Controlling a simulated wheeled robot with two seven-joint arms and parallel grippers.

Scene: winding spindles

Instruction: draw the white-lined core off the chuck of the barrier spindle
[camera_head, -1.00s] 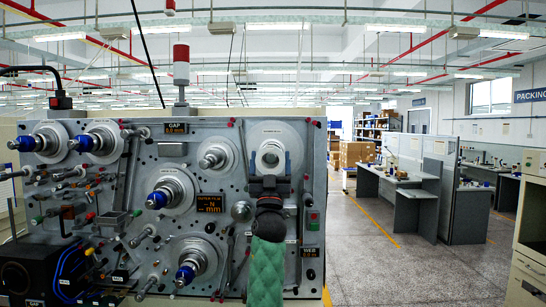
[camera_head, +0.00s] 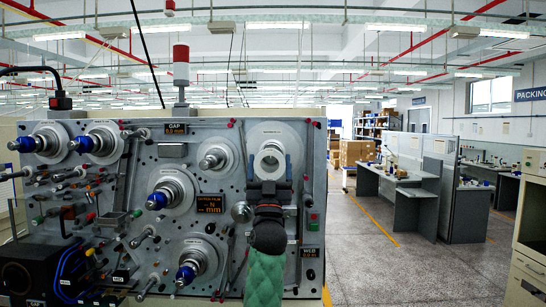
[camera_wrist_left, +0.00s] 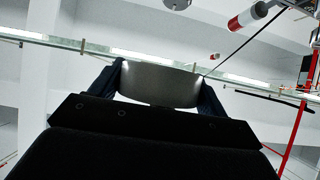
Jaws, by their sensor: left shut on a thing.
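The white-lined core (camera_head: 258,163), a pale ring with an open bore, stands in front of the round flange (camera_head: 289,137) at the panel's upper right. My left gripper (camera_head: 269,164) reaches up from below with its dark fingers shut on the two sides of this core. In the left wrist view the core's grey outer wall (camera_wrist_left: 160,84) spans between the two fingers. The chuck behind the core is mostly hidden, and I cannot tell whether the core is wholly clear of it. My right gripper is not in view.
Other spindles with blue chucks (camera_head: 157,200) and a bare grey spindle (camera_head: 213,159) stick out of the panel to the left. A round knob (camera_head: 241,212) sits close left of my wrist. The floor (camera_head: 370,260) right of the machine is open.

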